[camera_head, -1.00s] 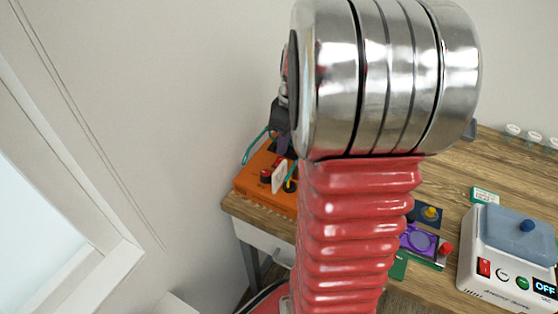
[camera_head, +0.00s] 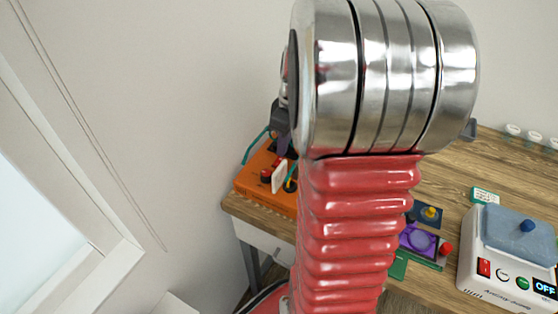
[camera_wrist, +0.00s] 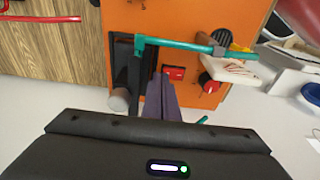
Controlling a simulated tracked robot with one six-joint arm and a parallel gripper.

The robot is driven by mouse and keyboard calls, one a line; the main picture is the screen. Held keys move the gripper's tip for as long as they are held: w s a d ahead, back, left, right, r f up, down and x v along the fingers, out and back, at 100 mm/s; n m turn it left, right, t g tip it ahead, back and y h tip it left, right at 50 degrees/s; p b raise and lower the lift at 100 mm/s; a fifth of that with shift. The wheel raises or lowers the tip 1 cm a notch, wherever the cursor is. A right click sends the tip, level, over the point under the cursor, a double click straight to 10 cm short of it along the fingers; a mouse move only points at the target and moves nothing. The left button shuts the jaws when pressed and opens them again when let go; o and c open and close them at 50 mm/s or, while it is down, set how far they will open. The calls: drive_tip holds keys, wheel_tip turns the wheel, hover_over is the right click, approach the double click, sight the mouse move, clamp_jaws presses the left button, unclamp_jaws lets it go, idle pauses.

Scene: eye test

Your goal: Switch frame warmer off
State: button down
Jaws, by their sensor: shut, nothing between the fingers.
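An orange box (camera_head: 252,185) stands at the left end of the wooden table; I read no label on it, so I cannot tell for certain that it is the frame warmer. In the wrist view its orange face (camera_wrist: 193,25) carries a small red switch (camera_wrist: 173,73), a dark round knob with red, and a white tag (camera_wrist: 230,73). My gripper (camera_wrist: 160,80) is shut and empty, its purple-grey fingers pointing at the orange face, with the tips just left of the red switch. I cannot tell whether they touch. In the head view my gripper (camera_head: 284,149) is over the box, partly hidden by my arm.
A teal bar (camera_wrist: 180,43) crosses in front of the orange face by the fingertips. A white device (camera_head: 490,255) with a blue lid and a display reading OFF stands at right. A purple piece (camera_head: 418,241) and a red knob (camera_head: 446,249) lie between. Wall at left.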

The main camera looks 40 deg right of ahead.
sight(283, 159)
drive_tip(key=shift+f, duration=0.45)
idle(0.4)
wheel_tip(283, 159, up, 7)
idle(1.2)
idle(0.5)
